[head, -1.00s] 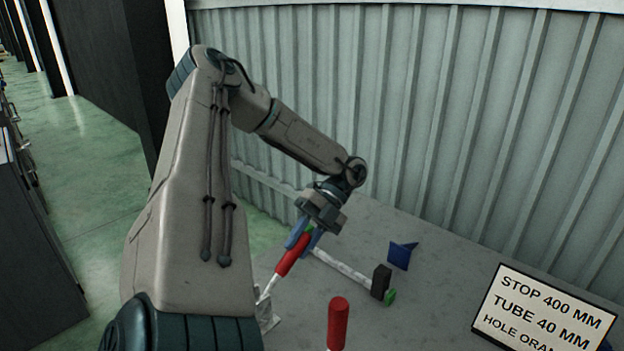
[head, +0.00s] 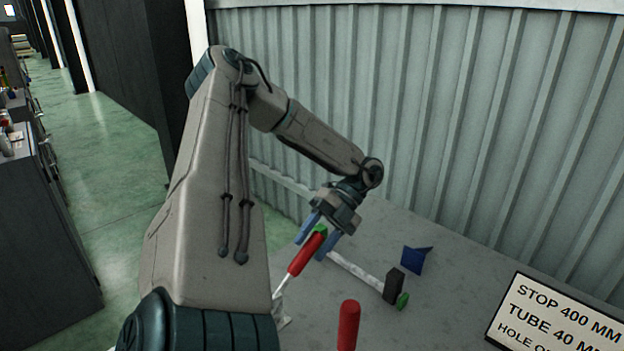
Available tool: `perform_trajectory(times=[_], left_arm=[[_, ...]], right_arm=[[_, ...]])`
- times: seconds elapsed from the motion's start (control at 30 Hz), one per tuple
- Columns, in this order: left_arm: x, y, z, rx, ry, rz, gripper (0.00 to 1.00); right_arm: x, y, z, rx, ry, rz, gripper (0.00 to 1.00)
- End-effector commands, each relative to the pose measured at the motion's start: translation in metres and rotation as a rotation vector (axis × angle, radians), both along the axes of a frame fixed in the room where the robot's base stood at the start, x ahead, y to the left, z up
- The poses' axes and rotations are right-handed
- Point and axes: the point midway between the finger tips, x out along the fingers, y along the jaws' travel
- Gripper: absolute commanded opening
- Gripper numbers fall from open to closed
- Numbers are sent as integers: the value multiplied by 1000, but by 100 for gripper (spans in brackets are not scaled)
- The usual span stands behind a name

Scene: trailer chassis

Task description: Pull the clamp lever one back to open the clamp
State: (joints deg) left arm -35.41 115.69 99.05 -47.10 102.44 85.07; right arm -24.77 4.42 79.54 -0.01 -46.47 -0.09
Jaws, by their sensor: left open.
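A red lever handle (head: 306,255) on a thin metal rod leans up and to the right from a pale metal clamp base (head: 281,317), which is partly hidden behind my arm. My left gripper (head: 313,249) points down at the upper end of this handle. Its blue fingers are open, one on each side of the handle; I cannot tell whether either touches it. A second red handle (head: 348,326) stands nearly upright at the bottom edge, its lower part cut off. I cannot tell which handle is number one. My right gripper is not in view.
A pale tube or rail (head: 358,272) runs to a black block (head: 393,285) with a green knob (head: 402,301). A blue angled piece (head: 416,260) lies behind. A sign (head: 559,318) stands at the right. A corrugated wall (head: 440,110) closes off the table's back.

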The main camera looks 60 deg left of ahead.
Motion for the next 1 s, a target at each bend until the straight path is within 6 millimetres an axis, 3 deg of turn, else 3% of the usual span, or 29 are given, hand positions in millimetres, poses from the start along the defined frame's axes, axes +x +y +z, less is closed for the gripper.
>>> perform_trajectory(times=[0.23, 0.7, 1.0], left_arm=[[1, 0, 32, -4, -5, -1, 48], [-61, -100, 40, -4, 0, -6, 48], [-81, -133, 44, 0, 1, -2, 48]], right_arm=[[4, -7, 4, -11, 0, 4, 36], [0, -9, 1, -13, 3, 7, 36], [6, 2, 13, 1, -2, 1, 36]])
